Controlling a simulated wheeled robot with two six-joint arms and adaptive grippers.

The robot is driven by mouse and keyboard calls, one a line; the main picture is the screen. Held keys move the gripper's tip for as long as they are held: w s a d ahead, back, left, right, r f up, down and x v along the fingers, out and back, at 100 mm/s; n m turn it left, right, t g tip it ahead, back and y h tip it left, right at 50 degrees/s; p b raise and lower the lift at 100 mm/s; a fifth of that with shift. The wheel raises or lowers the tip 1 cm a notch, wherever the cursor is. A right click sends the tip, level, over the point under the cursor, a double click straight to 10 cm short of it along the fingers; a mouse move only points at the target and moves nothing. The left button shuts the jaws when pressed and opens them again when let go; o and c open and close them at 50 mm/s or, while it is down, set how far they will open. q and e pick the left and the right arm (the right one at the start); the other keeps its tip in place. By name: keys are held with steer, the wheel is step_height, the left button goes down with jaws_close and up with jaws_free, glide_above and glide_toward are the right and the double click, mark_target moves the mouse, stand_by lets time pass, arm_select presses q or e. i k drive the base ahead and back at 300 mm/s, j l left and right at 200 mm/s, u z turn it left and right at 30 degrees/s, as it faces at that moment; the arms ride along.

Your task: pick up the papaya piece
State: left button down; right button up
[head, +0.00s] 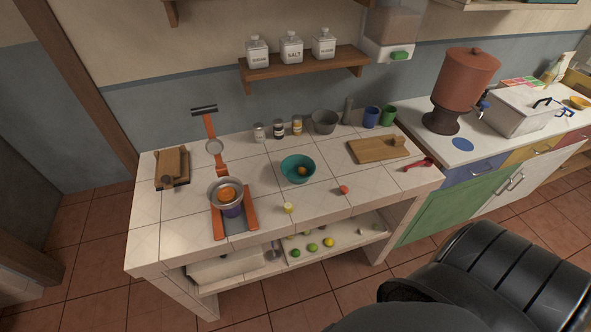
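No piece is plainly recognisable as papaya at this size. A small orange-yellow piece (302,171) lies in the teal bowl (286,167) at the middle of the tiled counter. A small pale yellow piece (288,208) lies near the counter's front edge. A small red-orange piece (343,189) lies to its right on the tiles. A metal pot (212,189) with orange contents stands on the orange-sided stand at the left. Neither of my grippers shows in the head view.
A wooden board (371,153) and red-handled tool (418,164) lie at the right. Jars (278,129), a grey bowl (324,122) and cups (371,117) line the back. Several fruits (312,247) sit on the lower shelf. Bare tiles surround the small pieces.

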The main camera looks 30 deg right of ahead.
mark_target(345, 190)
steer(key=l+z, duration=0.1)
steer(key=z, duration=1.35)
steer(key=j, duration=0.2)
steer(key=k+u, duration=0.05)
